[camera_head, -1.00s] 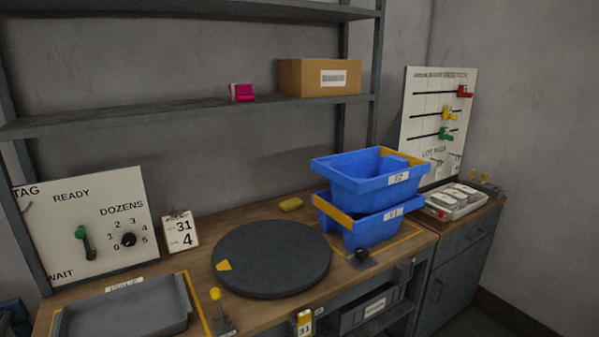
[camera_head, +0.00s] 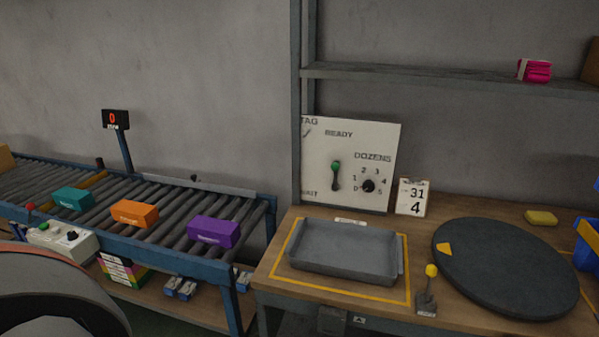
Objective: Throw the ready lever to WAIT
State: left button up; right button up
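The ready lever (camera_head: 336,174) is on a white panel (camera_head: 382,143) that stands upright at the back left of the workbench. Its green knob is at the upper end, towards the word READY, and its dark arm hangs below. The word WAIT is at the panel's lower left, partly cut off by the shelf post. A black DOZENS dial (camera_head: 368,186) is to the right of the lever. Neither of my grippers shows in the view.
A grey tray (camera_head: 345,267) lies in a yellow outline before the panel. A yellow-knobbed lever (camera_head: 429,285) and a dark round turntable (camera_head: 505,275) are to its right. A roller conveyor (camera_head: 175,207) with teal, orange and purple boxes is at left. A shelf post (camera_head: 296,120) stands beside the panel.

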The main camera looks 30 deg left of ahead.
aim_at(334, 167)
jog(key=u, duration=0.85)
